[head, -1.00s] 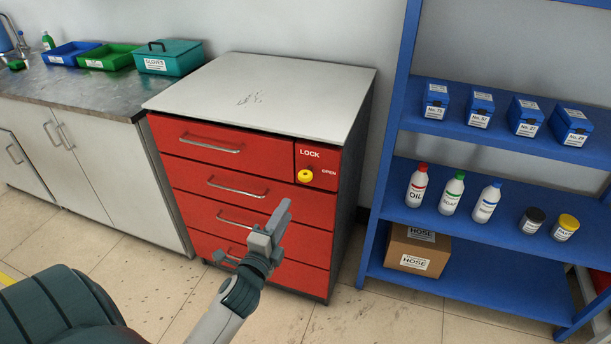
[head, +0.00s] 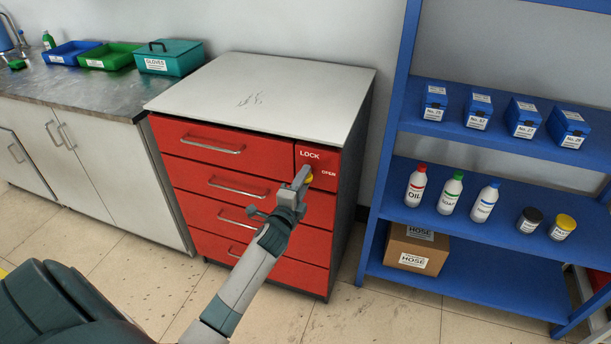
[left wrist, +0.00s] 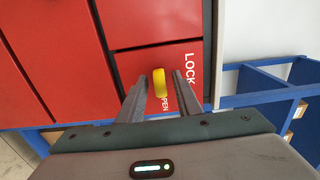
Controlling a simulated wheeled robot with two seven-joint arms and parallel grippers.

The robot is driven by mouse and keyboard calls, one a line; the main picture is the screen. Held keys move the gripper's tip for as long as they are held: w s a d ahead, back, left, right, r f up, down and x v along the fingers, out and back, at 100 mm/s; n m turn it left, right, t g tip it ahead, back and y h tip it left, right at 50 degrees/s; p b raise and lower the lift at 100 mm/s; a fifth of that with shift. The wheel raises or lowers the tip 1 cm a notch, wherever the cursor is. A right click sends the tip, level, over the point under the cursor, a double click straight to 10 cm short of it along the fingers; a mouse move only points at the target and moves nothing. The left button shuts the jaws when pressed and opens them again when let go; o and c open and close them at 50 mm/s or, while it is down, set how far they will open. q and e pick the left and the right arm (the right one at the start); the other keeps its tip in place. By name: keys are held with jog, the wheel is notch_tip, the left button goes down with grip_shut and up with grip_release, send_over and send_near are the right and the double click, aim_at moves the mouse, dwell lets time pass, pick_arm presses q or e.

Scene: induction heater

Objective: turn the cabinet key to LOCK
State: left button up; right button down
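The red cabinet (head: 240,190) has a lock panel (head: 323,160) at its upper right, marked LOCK above and OPEN to the right. The yellow key (head: 309,178) is on this panel, mostly hidden behind my left gripper (head: 301,178) in the head view. In the left wrist view the key (left wrist: 160,83) shows as a yellow bar between the two fingertips of my left gripper (left wrist: 167,82). The fingers are apart, with a gap visible on each side of the key. My right gripper is not in view.
A blue shelf unit (head: 386,175) with bottles and boxes stands to the right of the cabinet. A grey counter (head: 90,88) with trays is to the left. The cabinet's white top (head: 265,95) is bare, and drawer handles (head: 212,144) stick out of its front.

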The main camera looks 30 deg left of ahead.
pick_arm(q)
jog(key=shift+w+a, duration=0.1)
jog(key=shift+w, duration=0.6)
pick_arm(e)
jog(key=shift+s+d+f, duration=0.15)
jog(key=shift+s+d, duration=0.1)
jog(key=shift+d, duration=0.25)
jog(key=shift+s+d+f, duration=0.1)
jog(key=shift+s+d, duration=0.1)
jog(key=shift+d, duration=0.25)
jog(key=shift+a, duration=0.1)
pick_arm(q)
grip_shut()
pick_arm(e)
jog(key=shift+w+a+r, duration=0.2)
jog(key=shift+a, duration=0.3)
